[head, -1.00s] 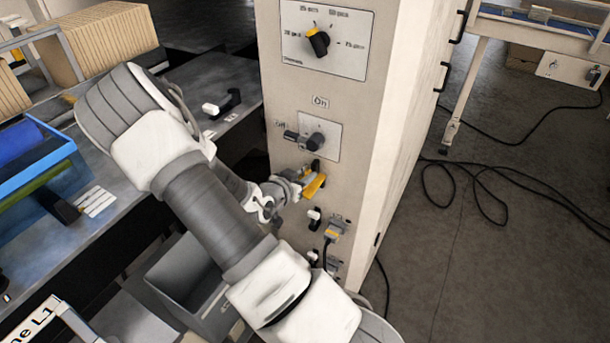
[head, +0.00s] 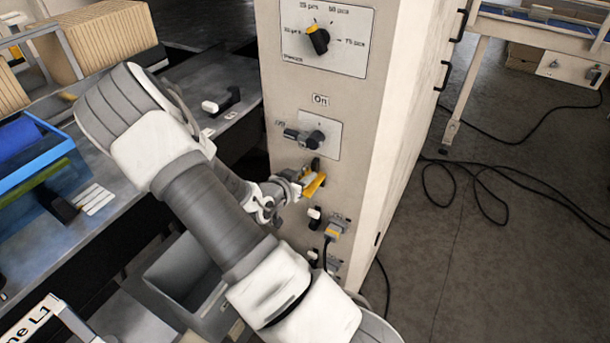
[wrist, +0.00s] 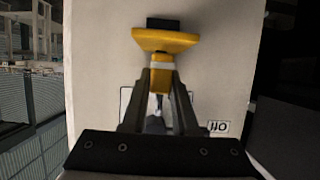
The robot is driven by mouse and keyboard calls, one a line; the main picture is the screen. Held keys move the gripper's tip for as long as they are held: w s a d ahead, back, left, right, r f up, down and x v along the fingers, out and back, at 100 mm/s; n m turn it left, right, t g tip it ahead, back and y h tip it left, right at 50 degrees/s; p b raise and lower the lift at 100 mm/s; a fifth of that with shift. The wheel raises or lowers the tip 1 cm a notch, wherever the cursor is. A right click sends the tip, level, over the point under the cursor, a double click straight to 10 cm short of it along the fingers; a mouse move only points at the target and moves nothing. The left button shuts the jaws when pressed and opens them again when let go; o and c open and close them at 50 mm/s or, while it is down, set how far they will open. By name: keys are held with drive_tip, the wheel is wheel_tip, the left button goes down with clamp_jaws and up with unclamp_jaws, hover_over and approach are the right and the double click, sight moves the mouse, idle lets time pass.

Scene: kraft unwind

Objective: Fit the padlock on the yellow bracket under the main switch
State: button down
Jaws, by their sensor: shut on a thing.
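My gripper (head: 290,186) is at the front of the pale cabinet, below the main switch (head: 314,140). In the wrist view my gripper (wrist: 161,85) has its fingers shut on a small yellow body with a white band, which looks like the padlock (wrist: 160,78). A wider yellow piece, likely the bracket (wrist: 165,40), lies just beyond it. Yellow also shows at the fingertips in the head view (head: 314,186). Padlock and bracket overlap, so I cannot tell whether the shackle is through the bracket. The switch handle points left, toward the Off label.
A dial (head: 318,40) sits high on the cabinet (head: 390,130). A grey connector with a cable (head: 335,228) is below the yellow piece. A grey bin (head: 185,275) stands at lower left, and a blue crate (head: 35,170) is on the bench. Floor at right is open, with loose cables.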

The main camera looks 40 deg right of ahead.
drive_tip(key=shift+f+b, duration=0.3)
idle(0.5)
drive_tip(key=c, duration=0.6)
unclamp_jaws()
drive_tip(key=p+v, duration=0.2)
drive_tip(key=v, duration=1.5)
drive_tip(key=shift+s+r+p, duration=0.2)
drive_tip(key=shift+p, duration=0.2)
drive_tip(key=shift+a, duration=0.2)
